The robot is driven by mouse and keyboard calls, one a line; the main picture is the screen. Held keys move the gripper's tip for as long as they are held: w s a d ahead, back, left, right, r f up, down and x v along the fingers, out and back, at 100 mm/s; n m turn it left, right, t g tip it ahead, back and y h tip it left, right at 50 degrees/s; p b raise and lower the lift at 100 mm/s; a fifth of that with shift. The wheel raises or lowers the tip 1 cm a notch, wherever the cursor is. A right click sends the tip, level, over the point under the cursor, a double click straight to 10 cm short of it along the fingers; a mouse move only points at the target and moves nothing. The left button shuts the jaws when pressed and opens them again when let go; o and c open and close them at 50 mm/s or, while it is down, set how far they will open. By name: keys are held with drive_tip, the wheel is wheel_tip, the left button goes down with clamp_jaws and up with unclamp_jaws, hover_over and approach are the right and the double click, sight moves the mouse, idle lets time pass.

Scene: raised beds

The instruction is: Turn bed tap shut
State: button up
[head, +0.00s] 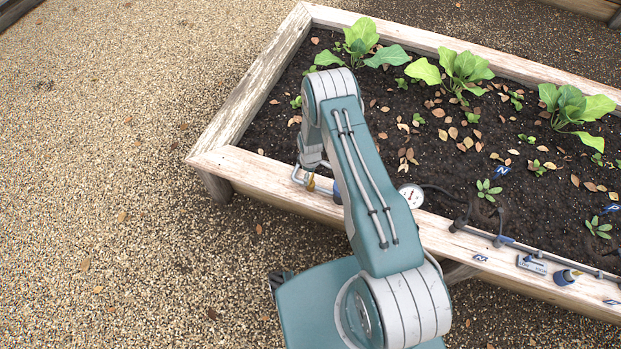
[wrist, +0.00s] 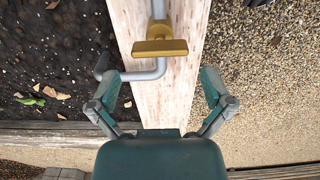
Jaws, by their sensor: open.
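The bed tap has a brass handle (wrist: 160,47) on a grey pipe (wrist: 147,74) that bends down into the soil in the wrist view. The handle lies crosswise to the pipe's upper stretch, over the wooden rim. My gripper (wrist: 161,82) is open and empty, one finger each side, with the handle ahead of the fingertips and apart from them. In the head view, a bit of brass (head: 311,184) and the bent pipe (head: 296,173) show at the bed's near left corner, beside my gripper. My arm hides part of the tap there.
The raised bed's wooden rim (head: 240,110) surrounds dark soil with leafy plants (head: 462,70) and dead leaves. Open gravel (head: 110,170) lies to the left.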

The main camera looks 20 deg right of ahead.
sight(311, 179)
drive_tip(key=shift+f, duration=1.9)
drive_tip(key=c, duration=0.9)
drive_tip(key=shift+o, duration=0.2)
drive_tip(key=m, duration=0.4)
drive_tip(key=shift+m, duration=0.3)
drive_tip(key=m, duration=0.4)
drive_tip(key=shift+m, duration=0.3)
drive_tip(key=m, duration=0.4)
drive_tip(key=shift+m, duration=2.4)
